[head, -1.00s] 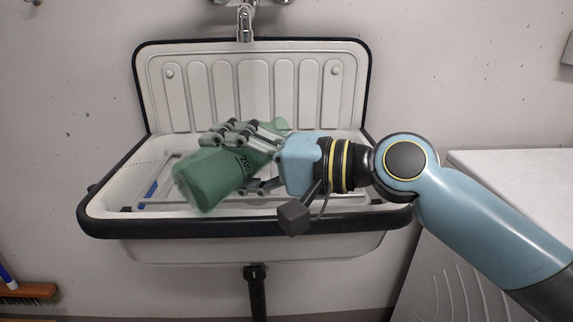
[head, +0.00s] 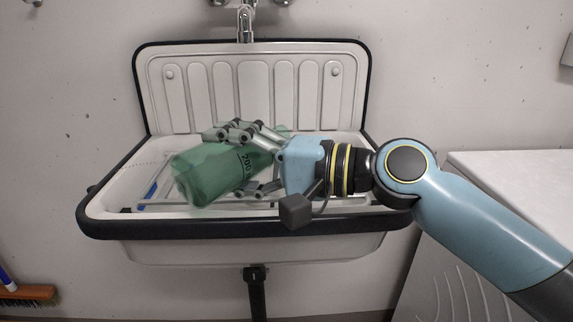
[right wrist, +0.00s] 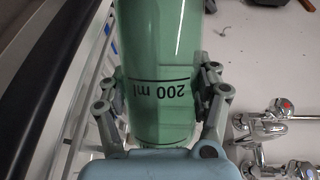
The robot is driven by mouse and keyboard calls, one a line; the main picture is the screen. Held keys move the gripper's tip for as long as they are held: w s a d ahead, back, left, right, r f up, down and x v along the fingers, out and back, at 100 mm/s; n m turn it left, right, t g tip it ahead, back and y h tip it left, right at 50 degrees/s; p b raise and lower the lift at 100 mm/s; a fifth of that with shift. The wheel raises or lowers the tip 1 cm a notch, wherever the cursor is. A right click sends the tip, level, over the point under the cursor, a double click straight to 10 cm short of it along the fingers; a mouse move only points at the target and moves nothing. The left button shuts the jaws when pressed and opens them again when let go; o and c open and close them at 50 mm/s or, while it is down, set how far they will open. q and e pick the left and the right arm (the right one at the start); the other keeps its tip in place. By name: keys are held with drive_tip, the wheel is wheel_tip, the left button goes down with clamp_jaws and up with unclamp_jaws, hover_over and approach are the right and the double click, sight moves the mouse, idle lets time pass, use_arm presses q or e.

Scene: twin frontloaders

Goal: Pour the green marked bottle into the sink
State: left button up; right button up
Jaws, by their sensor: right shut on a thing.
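A translucent green bottle (head: 212,175) with a black "200" mark is tilted far over above the sink basin. Its wide end points to the lower left and its other end to the upper right. My right gripper (head: 248,160) is shut on it. In the right wrist view the bottle (right wrist: 160,75) sits between the fingers of my right gripper (right wrist: 160,95), with its "200 ml" line showing. The white sink (head: 110,190) with a black rim lies under the bottle. My left gripper is not in view.
A metal rack lies in the sink, with a blue item (head: 150,192) at its left. The tap (head: 246,22) is above the sink's back panel. A white surface (head: 505,180) stands at the right. A brush (head: 28,293) is at the lower left.

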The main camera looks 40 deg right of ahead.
drive_tip(key=shift+d+m+b, duration=0.1)
drive_tip(key=shift+m+b, duration=0.25)
drive_tip(key=shift+m, duration=0.35)
idle(0.4)
drive_tip(key=shift+w+d+r+m+t+y, duration=0.1)
drive_tip(key=shift+d+r+m+t+y, duration=0.1)
drive_tip(key=shift+r+m, duration=0.2)
drive_tip(key=shift+w+d+r+m+t+y, duration=0.1)
drive_tip(key=shift+r+m+t+y, duration=0.1)
drive_tip(key=shift+r+m, duration=0.2)
drive_tip(key=shift+d+r+m+t+p, duration=0.35)
drive_tip(key=shift+r+m, duration=0.3)
drive_tip(key=shift+m, duration=0.15)
idle(0.5)
drive_tip(key=shift+w+d+r+m+t, duration=0.15)
drive_tip(key=shift+d+r+m+t, duration=0.15)
drive_tip(key=shift+r+m, duration=0.3)
drive_tip(key=shift+w+d+r+m+t, duration=0.15)
drive_tip(key=shift+d+r+m, duration=0.25)
drive_tip(key=shift+m, duration=0.3)
idle(0.3)
drive_tip(key=shift+a, duration=0.1)
idle(0.8)
